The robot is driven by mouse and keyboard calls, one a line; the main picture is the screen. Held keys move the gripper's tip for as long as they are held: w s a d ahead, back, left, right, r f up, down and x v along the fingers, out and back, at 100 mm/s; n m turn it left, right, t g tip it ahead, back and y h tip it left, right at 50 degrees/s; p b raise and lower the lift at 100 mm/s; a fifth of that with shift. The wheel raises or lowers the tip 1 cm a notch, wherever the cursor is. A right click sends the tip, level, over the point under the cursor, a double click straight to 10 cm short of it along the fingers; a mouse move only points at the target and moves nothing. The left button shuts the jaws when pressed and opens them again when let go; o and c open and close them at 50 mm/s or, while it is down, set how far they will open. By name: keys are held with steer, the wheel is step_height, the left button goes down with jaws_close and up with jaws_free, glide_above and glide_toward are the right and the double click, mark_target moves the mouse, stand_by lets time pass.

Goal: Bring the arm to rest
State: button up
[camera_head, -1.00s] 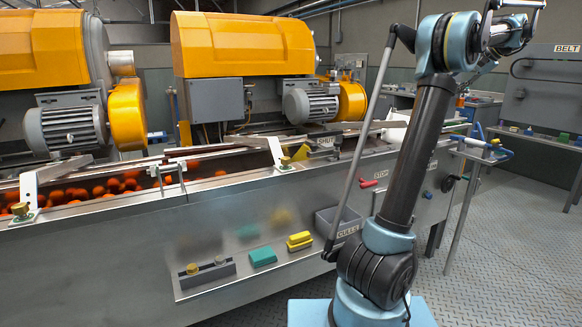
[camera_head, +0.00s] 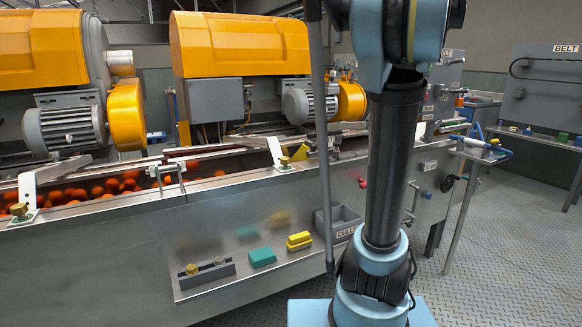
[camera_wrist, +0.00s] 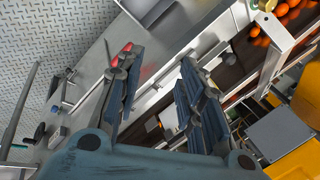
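My arm (camera_head: 395,165) stands upright on its blue base in the head view, in front of the steel citrus machine. Its upper end runs out of the top of the picture, so my gripper is hidden there. In the wrist view my gripper (camera_wrist: 160,58) has its two dark fingers spread apart with nothing between them. Behind the fingers lie the machine's steel front and the patterned floor, tilted in the picture.
Oranges (camera_head: 95,188) lie in the machine's trough at left. A belt panel (camera_head: 545,90) stands at right. The floor (camera_head: 500,250) at right is clear.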

steer(key=s+a+f+n+h, duration=0.1)
steer(key=s+a+f, duration=0.4)
steer(key=s+f, duration=0.7)
steer(key=s+a+f+n+g+h, duration=0.1)
steer(key=s+a+f+n, duration=0.3)
steer(key=s+f, duration=0.9)
step_height(320, 180, down, 3)
steer(key=shift+s+a+h, duration=0.25)
steer(key=shift+a+h, duration=0.45)
steer(key=shift+h, duration=0.1)
steer(key=shift+w+f, duration=0.2)
steer(key=shift+w, duration=0.25)
steer(key=shift+s, duration=0.15)
steer(key=shift+c, duration=0.2)
